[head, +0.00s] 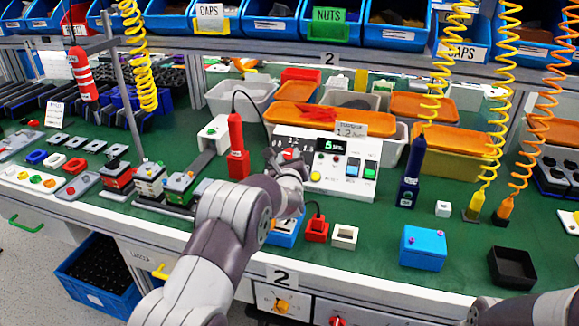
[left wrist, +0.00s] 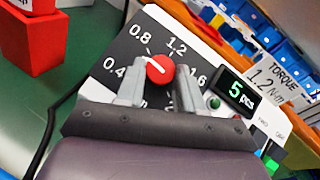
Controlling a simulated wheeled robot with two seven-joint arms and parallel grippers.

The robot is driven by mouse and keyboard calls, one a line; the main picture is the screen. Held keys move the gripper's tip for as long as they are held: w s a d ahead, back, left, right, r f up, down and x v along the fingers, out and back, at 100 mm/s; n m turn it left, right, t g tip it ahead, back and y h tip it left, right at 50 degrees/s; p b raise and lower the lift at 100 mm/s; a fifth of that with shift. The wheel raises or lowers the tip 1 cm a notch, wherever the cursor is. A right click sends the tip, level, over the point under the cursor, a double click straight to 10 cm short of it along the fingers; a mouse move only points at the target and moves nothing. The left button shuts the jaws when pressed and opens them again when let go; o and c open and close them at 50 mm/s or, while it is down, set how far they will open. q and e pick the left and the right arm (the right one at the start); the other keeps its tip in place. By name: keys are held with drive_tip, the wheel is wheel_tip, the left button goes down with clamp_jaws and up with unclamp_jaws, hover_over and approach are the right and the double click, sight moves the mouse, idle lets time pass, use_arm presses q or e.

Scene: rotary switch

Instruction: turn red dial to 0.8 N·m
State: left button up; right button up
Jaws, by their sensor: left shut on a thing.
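The red dial (left wrist: 160,69) sits on the black scale panel (left wrist: 122,62) of a white control box (head: 340,178). The scale reads 0.4, 0.8, 1.2 and 1.6. The dial's white mark points up and left, between the 0.4 and 0.8 labels. My left gripper (left wrist: 155,88) is shut on the dial, one finger on each side. In the head view, my left gripper (head: 287,165) hides most of the dial and scale. Part of my right arm's end (head: 490,308) shows at the bottom right edge; its fingers cannot be made out.
The box has a green "5 pcs" display (left wrist: 240,91) and buttons right of the dial. A red tool (head: 237,150) stands to its left and a dark blue tool (head: 411,170) to its right. A blue box (head: 424,248) and black tray (head: 512,267) sit front right. Coiled hoses hang above.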

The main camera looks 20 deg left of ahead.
idle(0.4)
use_arm(q)
drive_tip(key=o, duration=1)
drive_tip(key=shift+o, duration=0.2)
drive_tip(key=shift+s, duration=0.1)
drive_tip(key=v, duration=1.2)
drive_tip(key=shift+s, duration=0.3)
